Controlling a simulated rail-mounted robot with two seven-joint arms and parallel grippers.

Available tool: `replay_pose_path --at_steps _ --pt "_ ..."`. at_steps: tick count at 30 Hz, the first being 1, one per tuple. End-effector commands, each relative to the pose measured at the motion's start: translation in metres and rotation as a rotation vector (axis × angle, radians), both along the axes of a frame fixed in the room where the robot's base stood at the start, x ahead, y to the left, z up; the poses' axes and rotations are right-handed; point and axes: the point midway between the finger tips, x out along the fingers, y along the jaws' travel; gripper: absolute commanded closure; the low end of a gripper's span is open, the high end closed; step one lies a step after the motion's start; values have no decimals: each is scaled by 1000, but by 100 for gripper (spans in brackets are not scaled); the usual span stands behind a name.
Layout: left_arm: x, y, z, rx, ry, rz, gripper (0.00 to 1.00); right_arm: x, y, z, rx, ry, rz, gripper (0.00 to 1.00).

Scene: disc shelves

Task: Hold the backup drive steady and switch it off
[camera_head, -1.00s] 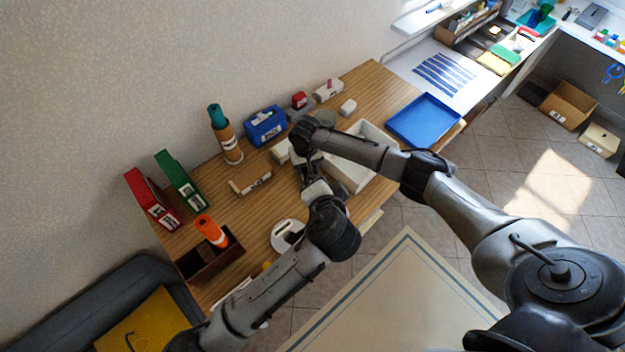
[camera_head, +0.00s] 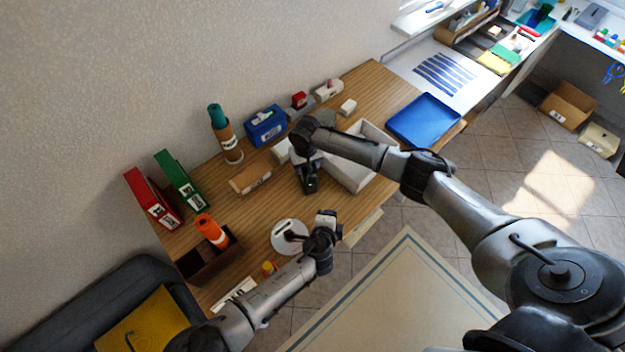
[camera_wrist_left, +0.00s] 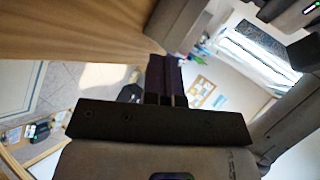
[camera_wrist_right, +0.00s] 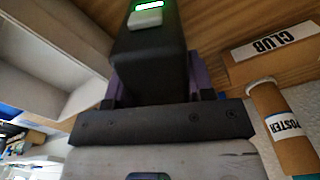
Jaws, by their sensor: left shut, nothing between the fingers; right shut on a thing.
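The backup drive is a dark box (camera_wrist_right: 150,60) with a bright green light and a pale grey switch on its face in the right wrist view. My right gripper (camera_wrist_right: 152,92) is shut on it. In the head view the dark drive (camera_head: 309,178) hangs below my right wrist over the desk; whether it touches the wood is unclear. My left gripper (camera_head: 327,218) is shut and empty, apart from the drive, on its near side by the desk's front edge. Its closed fingers (camera_wrist_left: 165,72) show in the left wrist view. The switch is too small to read in the head view.
A white open bin (camera_head: 352,180) stands right of the drive. A round white object (camera_head: 287,235) sits beside my left gripper. Bare wood (camera_head: 255,215) lies at the desk's middle.

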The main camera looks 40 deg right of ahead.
Motion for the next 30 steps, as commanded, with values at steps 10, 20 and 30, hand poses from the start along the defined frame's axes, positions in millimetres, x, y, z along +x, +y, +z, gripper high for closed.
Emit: replay_pose_path --at_steps 10,20,30 --pt "1 0 0 3 -4 0 100 0 0 0 0 -1 0 84" --pt "24 -10 1 4 -7 1 100 0 0 0 0 0 0 84" --pt "62 -25 0 4 -5 1 100 0 0 0 0 -1 0 84"
